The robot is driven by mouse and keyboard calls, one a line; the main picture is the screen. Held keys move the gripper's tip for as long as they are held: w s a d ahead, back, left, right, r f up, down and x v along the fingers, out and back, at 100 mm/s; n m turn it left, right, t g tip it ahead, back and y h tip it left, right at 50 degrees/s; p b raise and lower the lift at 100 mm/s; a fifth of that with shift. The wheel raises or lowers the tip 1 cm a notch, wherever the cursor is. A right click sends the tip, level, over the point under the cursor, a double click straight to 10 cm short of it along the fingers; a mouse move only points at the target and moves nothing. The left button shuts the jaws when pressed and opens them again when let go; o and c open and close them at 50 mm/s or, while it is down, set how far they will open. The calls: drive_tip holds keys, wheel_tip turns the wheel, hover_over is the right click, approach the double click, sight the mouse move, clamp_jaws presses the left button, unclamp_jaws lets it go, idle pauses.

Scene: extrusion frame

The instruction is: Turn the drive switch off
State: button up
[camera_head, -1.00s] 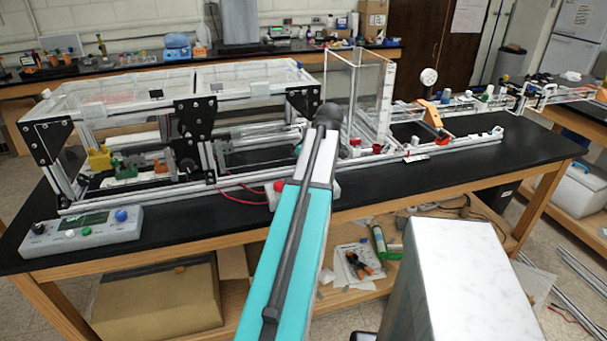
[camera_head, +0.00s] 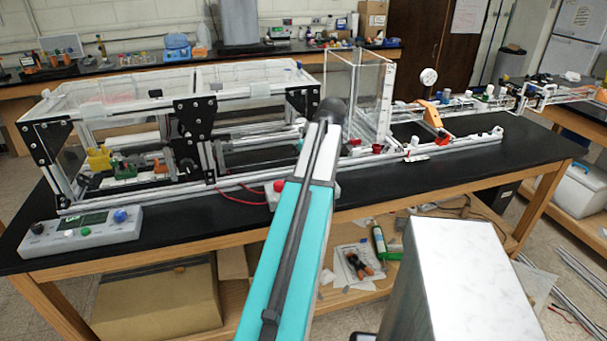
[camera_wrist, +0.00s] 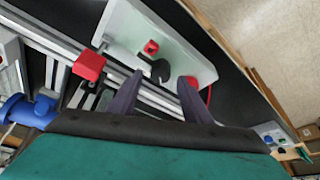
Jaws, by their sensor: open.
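A pale switch box (camera_wrist: 128,27) lies in the upper middle of the wrist view. It carries a small red button (camera_wrist: 151,47) and a round black knob (camera_wrist: 160,70); which one is the drive switch I cannot tell. My gripper (camera_wrist: 157,84) is open and empty, its two dark fingers pointing at the box, with the knob between their tips in the picture. Whether they touch it is unclear. In the head view the box (camera_head: 272,198) stands at the bench's front edge with its red button (camera_head: 279,186) showing; my arm hides most of it and my fingers.
The extrusion frame (camera_head: 180,103) stands just behind the box; in the wrist view a red block (camera_wrist: 89,65) sits on its rail. A control panel (camera_head: 80,233) with several knobs is at the bench's left front. A red cable (camera_head: 238,199) lies left of the box.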

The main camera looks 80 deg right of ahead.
drive_tip(key=b+v, duration=0.2)
drive_tip(key=v, duration=0.9)
drive_tip(key=shift+r, duration=0.4)
